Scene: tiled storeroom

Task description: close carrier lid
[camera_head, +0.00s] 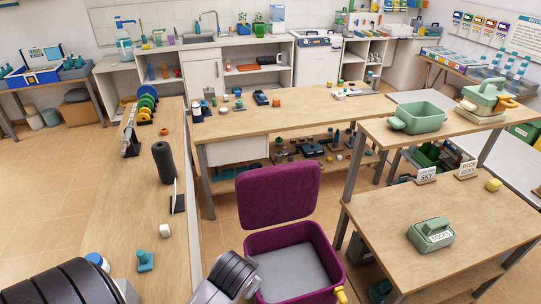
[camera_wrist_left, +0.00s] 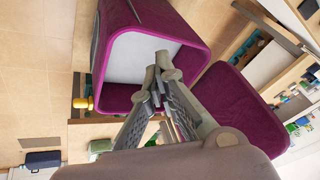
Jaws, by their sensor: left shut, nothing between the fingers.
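The carrier (camera_head: 328,256) is a purple open-topped box with a grey inside, at the bottom centre of the head view. Its purple lid (camera_head: 278,193) stands raised at the far side, so the box is open. In the left wrist view the carrier (camera_wrist_left: 115,97) fills the upper middle and the lid (camera_wrist_left: 238,105) lies to the right. My left gripper (camera_wrist_left: 165,70) is shut and empty, its tips in front of the box opening near the lid side. In the head view my left wrist is beside the box's left edge; contact cannot be told. My right gripper is not in view.
A yellow latch (camera_head: 341,295) sits on the carrier's near right side. A long wooden bench (camera_head: 125,215) runs along the left, another table (camera_head: 290,112) stands behind the lid, and a table (camera_head: 480,225) with a green box (camera_head: 431,234) stands right. Tiled floor shows between them.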

